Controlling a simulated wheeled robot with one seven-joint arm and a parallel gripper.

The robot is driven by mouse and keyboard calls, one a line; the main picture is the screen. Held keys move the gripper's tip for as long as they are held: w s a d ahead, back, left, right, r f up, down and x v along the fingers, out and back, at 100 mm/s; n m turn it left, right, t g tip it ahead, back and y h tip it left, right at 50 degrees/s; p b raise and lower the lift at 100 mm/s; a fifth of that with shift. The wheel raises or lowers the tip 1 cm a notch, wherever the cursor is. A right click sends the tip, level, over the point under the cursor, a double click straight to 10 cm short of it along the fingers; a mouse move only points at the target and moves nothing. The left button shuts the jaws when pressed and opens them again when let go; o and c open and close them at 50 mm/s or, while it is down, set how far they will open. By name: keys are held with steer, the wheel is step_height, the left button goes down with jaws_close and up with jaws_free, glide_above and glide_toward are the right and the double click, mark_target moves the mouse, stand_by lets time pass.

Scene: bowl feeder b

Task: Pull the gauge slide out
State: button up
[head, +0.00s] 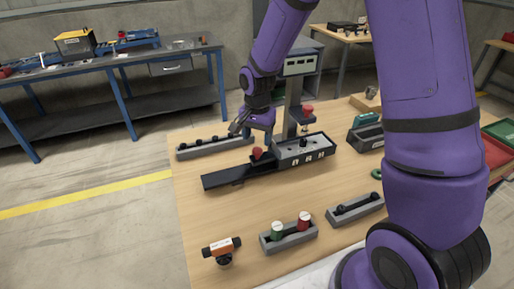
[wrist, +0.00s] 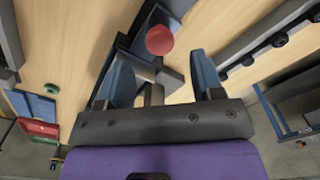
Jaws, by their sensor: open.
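The gauge fixture (head: 304,150) stands on the wooden table, a dark box with a black rail (head: 226,177) reaching out to the left. A red ball knob (head: 257,153) stands near where the rail meets the box, apparently the handle of the gauge slide. A red knob (wrist: 159,40) also shows in the wrist view, ahead of the fingers. My gripper (head: 250,134) is above and behind the rail. In the wrist view my gripper (wrist: 161,66) has its blue fingers apart, with nothing held. The knob appears just beyond the fingertips; contact is not visible.
A grey strip with dark pegs (head: 215,148) lies behind the rail. A column (head: 292,105) with a display rises behind the fixture. In front are a holder with green and red knobs (head: 289,236), another grey holder (head: 355,208) and an orange-white tool (head: 221,247). The table's front left is mostly bare.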

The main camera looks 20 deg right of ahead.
mark_target(257, 150)
steer(key=shift+f, duration=2.35)
jaws_close()
steer(key=shift+a, duration=0.1)
